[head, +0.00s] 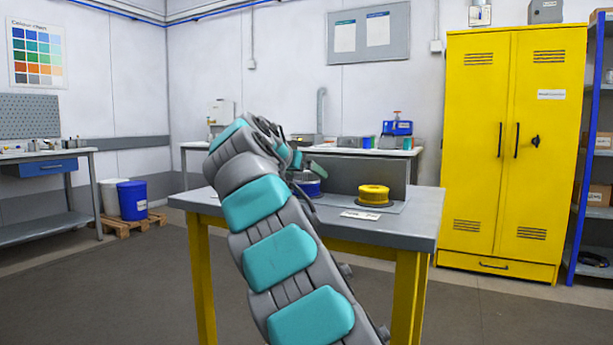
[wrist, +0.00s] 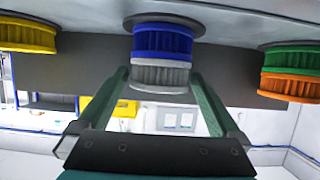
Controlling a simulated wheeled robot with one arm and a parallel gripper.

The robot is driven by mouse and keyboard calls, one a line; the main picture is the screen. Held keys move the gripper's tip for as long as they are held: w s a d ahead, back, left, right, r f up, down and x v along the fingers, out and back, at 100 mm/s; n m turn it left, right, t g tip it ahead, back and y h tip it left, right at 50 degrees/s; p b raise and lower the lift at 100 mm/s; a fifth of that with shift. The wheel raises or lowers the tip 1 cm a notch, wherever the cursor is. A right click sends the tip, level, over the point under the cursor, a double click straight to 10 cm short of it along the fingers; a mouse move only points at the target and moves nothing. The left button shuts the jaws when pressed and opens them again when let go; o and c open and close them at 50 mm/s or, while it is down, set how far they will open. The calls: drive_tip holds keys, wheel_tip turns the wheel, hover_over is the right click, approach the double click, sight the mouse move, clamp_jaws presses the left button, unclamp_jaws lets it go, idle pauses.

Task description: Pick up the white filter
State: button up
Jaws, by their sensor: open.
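The white filter (wrist: 159,76) shows in the middle of the wrist view, which looks upside down. It is stacked with a blue filter (wrist: 162,42), which sits against the table side. My gripper (wrist: 160,82) is open, with one finger on each side of the white filter; I cannot tell whether they touch it. In the head view my gripper (head: 300,164) is over the blue filter (head: 308,187) on the table, and my arm hides much of the stack.
A yellow filter (head: 374,194) stands on the grey table (head: 408,225), to the right of the stack. An orange filter (wrist: 288,86) stacked with a green one (wrist: 290,57) is at the wrist view's right. A grey upright panel (head: 352,172) stands behind the filters.

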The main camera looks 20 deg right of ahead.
drive_tip(key=shift+w+d+f, duration=0.25)
drive_tip(key=shift+w+d, duration=0.1)
drive_tip(key=shift+d, duration=0.1)
drive_tip(key=shift+c, duration=0.2)
drive_tip(key=c, duration=1)
